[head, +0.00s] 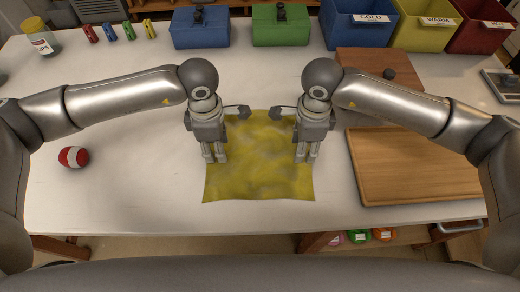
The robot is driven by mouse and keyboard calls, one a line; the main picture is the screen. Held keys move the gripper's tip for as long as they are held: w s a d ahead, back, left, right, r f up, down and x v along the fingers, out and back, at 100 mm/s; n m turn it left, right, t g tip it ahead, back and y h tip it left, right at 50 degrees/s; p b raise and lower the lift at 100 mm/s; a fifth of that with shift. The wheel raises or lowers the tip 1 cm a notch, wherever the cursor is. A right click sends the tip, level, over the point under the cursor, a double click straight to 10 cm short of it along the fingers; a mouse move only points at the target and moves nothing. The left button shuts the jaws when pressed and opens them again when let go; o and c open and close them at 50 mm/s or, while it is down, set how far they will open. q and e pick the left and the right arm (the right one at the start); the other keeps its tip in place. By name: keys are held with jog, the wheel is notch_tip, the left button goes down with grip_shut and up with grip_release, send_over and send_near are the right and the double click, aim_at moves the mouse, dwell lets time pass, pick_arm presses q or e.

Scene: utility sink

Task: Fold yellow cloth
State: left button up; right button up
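The yellow cloth (258,170) lies spread out on the white table in front of me, roughly square, with slight wrinkles. My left gripper (215,160) points down over the cloth's left edge, about midway along it. My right gripper (305,160) points down over the cloth's right edge, at about the same height. Each hides a small part of the edge beneath it. I cannot tell whether the fingertips touch the cloth or pinch any of it. The finger gaps are too small to judge.
A wooden board (425,168) lies close to the cloth's right side. A red-and-white round object (74,157) sits at left. Blue (200,28) and green (280,24) boxes, and labelled bins (365,30), stand at the back. The table's front edge is just before the cloth.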

pick_arm(q)
jog(key=shift+f, duration=0.2)
pick_arm(e)
jog(key=shift+f, duration=0.15)
pick_arm(q)
jog(key=c, duration=0.7)
pick_arm(e)
jog(key=shift+f, duration=0.1)
jog(key=c, duration=0.7)
pick_arm(q)
grip_shut()
pick_arm(e)
grip_shut()
pick_arm(q)
jog(key=shift+s+f, duration=0.1)
pick_arm(e)
jog(key=shift+s+f, duration=0.1)
